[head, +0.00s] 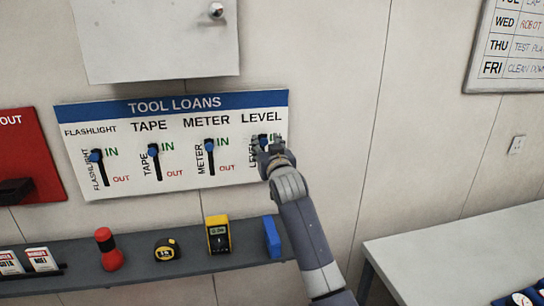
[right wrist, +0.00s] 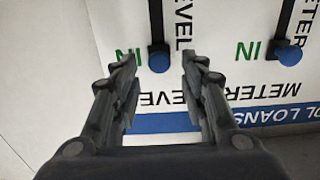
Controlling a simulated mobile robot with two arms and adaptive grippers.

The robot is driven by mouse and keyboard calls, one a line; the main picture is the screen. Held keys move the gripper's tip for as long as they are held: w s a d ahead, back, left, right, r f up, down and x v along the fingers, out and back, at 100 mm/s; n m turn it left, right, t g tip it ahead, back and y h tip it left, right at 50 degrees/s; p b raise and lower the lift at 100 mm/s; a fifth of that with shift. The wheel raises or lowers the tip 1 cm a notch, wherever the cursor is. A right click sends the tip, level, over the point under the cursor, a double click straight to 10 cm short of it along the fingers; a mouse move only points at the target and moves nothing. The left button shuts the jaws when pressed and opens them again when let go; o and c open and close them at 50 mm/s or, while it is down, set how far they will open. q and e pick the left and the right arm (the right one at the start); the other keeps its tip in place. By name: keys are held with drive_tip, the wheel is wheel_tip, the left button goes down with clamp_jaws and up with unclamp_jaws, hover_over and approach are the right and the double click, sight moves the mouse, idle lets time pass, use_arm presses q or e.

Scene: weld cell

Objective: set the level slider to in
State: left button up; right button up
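The tool loans board (head: 186,188) hangs on the wall with four labelled vertical sliders. The level slider's blue knob (head: 263,139) is at the right end of the board, partly hidden by my right gripper (head: 268,152). In the right wrist view, which is upside down to the board, the level knob (right wrist: 159,61) sits at the IN end of its dark slot, beside the green IN. My right gripper's fingers (right wrist: 160,68) are apart, one on each side of the knob in the picture, with nothing held. Contact cannot be told. My left gripper is not in view.
The meter knob (right wrist: 287,54) is at its IN end, close by. Tape (head: 153,149) and flashlight (head: 95,156) knobs are further left. A shelf (head: 140,278) below holds a blue block (head: 272,237) and a yellow meter (head: 217,234). A bench (head: 470,245) is at right.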

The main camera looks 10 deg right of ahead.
drive_tip(key=s, duration=1)
drive_tip(key=shift+s, duration=0.2)
